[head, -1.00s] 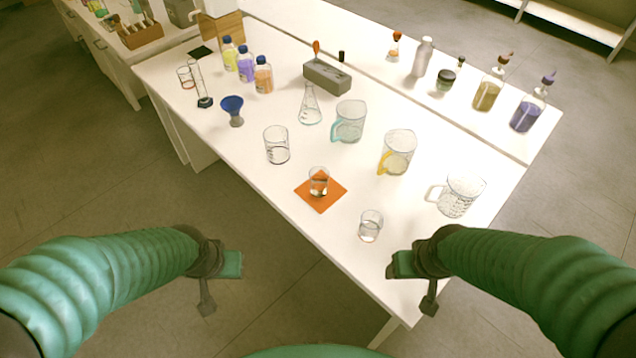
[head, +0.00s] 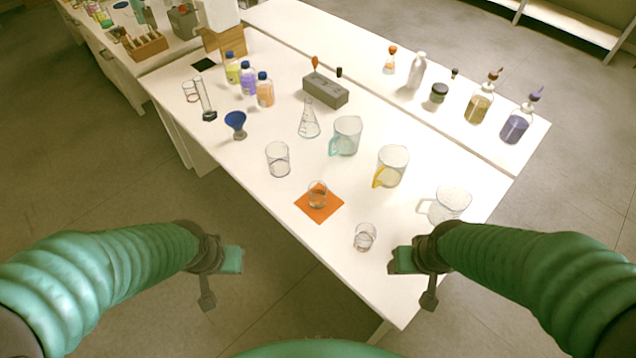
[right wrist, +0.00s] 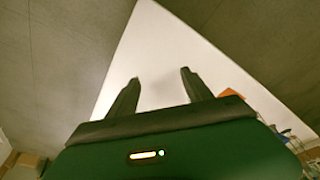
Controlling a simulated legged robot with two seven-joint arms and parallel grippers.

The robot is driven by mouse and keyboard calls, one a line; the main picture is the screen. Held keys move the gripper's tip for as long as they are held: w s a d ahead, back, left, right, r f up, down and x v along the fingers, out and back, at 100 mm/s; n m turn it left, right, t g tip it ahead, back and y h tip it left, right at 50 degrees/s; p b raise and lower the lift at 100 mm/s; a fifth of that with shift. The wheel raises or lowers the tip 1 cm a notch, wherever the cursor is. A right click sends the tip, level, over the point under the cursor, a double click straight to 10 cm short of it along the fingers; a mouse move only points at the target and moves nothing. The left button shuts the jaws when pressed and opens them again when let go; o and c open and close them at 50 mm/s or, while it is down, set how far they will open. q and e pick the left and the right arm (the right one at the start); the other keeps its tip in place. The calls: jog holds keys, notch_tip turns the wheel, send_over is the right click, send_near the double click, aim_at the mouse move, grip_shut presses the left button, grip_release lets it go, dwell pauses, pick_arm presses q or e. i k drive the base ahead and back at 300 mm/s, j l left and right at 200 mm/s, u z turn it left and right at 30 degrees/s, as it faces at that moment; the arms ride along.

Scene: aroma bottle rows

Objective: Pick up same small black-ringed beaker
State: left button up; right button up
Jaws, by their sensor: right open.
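A small clear beaker (head: 365,237) stands upright on the white table near its front edge. Another small clear beaker (head: 317,194) stands on an orange mat (head: 329,213). Which small one bears a black ring is too fine to tell. My right gripper (head: 400,262) is near the front edge, right of the nearest beaker and apart from it. In the right wrist view its fingers (right wrist: 160,77) are spread and empty. My left gripper (head: 232,260) is off the table's left edge, its jaws unclear.
Jugs with teal (head: 346,136), yellow (head: 391,167) and clear (head: 446,204) handles stand behind. A flask (head: 308,119), blue funnel (head: 235,124) and grey block (head: 325,90) are further back. The table's front corner is bare.

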aim_at(316, 201)
jog(key=i+j+z, duration=0.1)
jog(key=z, duration=0.4)
jog(key=j+z, duration=0.25)
jog(key=z, duration=0.2)
jog(key=i+j+z, duration=0.2)
jog(key=j+z, duration=0.15)
jog(key=j, duration=0.9)
jog(key=i+j+z, duration=0.1)
jog(key=j+z, duration=0.25)
jog(key=j, duration=1.5)
